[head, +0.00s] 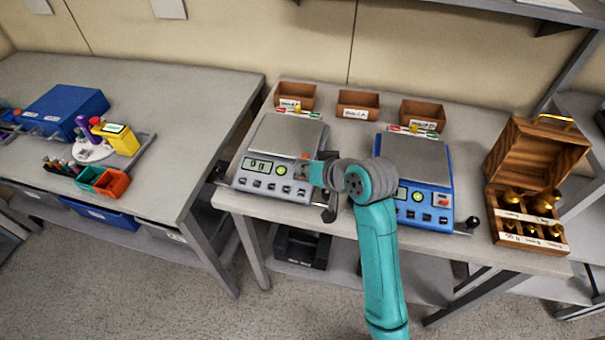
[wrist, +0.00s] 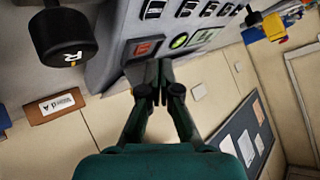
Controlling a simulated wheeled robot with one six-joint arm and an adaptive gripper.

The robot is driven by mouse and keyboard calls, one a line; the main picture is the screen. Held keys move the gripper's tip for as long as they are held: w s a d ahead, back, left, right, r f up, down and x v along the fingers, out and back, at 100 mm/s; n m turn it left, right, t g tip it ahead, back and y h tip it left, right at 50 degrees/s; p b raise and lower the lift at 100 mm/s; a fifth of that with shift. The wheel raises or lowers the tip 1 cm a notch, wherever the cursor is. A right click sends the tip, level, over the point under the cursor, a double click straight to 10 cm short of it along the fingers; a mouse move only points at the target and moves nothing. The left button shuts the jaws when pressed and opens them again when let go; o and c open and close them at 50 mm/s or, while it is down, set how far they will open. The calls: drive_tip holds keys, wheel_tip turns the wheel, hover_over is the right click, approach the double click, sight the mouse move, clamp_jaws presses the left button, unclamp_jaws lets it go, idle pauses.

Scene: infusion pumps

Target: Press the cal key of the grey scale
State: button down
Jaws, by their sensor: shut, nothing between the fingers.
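The grey scale (head: 287,137) stands on the right-hand table, its display (head: 258,166) reading 0 g. A row of dark keys (head: 281,189) lies below the display on its front panel. In the wrist view the panel appears upside down, with the keys (wrist: 185,9) at the top edge, a red switch (wrist: 145,48), a green round button (wrist: 180,41) and the display (wrist: 205,37). I cannot read which key is cal. My gripper (wrist: 152,68) is shut and empty, its tips close to the panel by the red switch; contact cannot be told. In the head view my arm partly hides that corner.
A blue scale (head: 415,165) stands to the right, beside a wooden weight box (head: 525,150). Small brown bins (head: 357,104) line the back. A black knob (wrist: 62,38) sits at the grey scale's corner. The left table (head: 190,90) is separate.

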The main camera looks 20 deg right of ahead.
drive_tip(key=shift+f, duration=0.1)
idle(0.5)
drive_tip(key=shift+f, duration=0.3)
drive_tip(key=shift+w+d+f, duration=0.15)
drive_tip(key=shift+f, duration=0.25)
idle(0.9)
drive_tip(key=shift+r, duration=0.75)
drive_tip(key=shift+s+a+r, duration=0.2)
drive_tip(key=shift+s+r, duration=0.05)
drive_tip(key=shift+r, duration=0.55)
drive_tip(key=shift+s+a+r, duration=0.15)
drive_tip(key=shift+s+r, duration=0.05)
drive_tip(key=shift+r, duration=0.65)
drive_tip(key=shift+s+a+r, duration=0.2)
drive_tip(key=shift+s+r, duration=0.05)
drive_tip(key=shift+r, duration=0.55)
